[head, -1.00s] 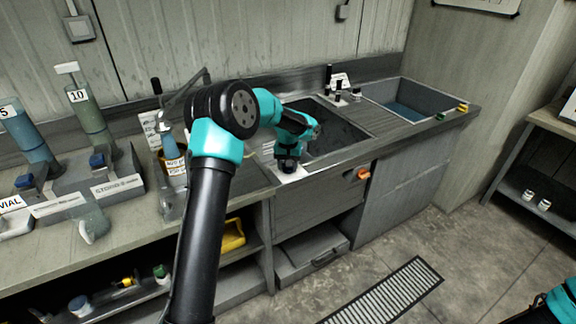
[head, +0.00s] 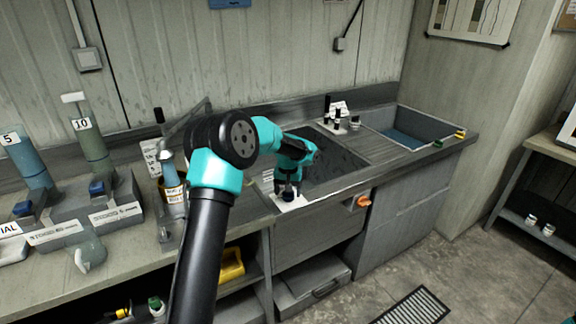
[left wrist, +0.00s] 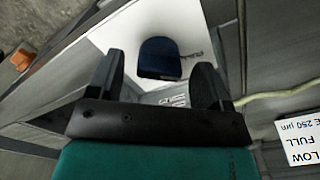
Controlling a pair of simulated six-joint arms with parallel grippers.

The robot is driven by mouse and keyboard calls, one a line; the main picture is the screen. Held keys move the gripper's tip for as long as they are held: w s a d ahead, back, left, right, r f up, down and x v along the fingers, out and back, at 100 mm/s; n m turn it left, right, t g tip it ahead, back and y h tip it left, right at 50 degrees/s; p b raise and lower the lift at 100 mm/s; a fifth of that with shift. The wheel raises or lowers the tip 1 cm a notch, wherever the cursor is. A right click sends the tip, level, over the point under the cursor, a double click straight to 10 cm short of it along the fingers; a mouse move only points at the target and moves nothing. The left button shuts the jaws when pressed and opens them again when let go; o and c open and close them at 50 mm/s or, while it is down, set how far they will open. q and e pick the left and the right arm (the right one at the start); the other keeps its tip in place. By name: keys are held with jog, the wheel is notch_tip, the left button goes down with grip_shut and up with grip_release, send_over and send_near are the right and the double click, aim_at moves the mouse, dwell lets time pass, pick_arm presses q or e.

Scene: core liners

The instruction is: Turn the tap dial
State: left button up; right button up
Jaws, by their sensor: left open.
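The tap dial looks to be the dark blue knob (left wrist: 160,58) on a white printed plate (left wrist: 125,35) in the left wrist view. My left gripper (head: 288,188) points down over the plate. In the left wrist view its two black fingers (left wrist: 160,82) are open, with the knob between and just beyond them; gaps show on both sides. My right gripper is not in view.
An orange knob (head: 363,201) sits on the cabinet front. Labelled cylinders (head: 90,145) and a bottle (head: 172,185) stand to the left on the counter.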

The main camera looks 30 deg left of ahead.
pick_arm(q)
notch_tip(320, 180, up, 16)
dwell(0.5)
dwell(0.3)
